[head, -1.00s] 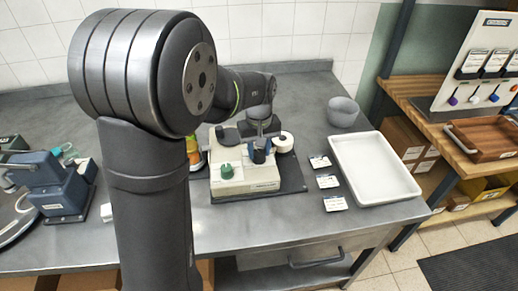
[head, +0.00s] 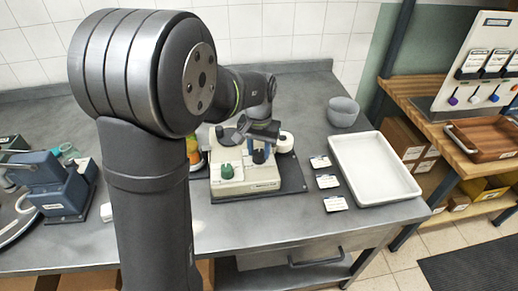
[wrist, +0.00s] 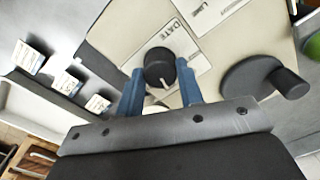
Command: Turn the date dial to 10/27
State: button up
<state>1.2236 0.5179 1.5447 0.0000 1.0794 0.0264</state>
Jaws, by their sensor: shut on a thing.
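The date dial is a round black knob with a white pointer line, in the wrist view (wrist: 159,68) beside a panel marked DATE. The pointer line slants toward the lower right of the wrist picture. The date numbers are not readable.
A green knob (head: 227,171) sits left of the dial. A dark crank handle (wrist: 286,83) is on the machine near the gripper. A white roll (head: 286,140) stands behind. Cards (head: 327,181) and a white tray (head: 372,166) lie to the right.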

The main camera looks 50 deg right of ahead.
aim_at(259, 153)
jog(key=shift+m, duration=0.4)
jog(key=o, duration=1)
notch_tip(259, 153, up, 18)
jog(key=shift+f, duration=0.25)
jog(key=shift+f, duration=0.1)
dwell(0.3)
notch_tip(259, 153, down, 17)
jog(key=shift+f, duration=0.15)
dwell(0.5)
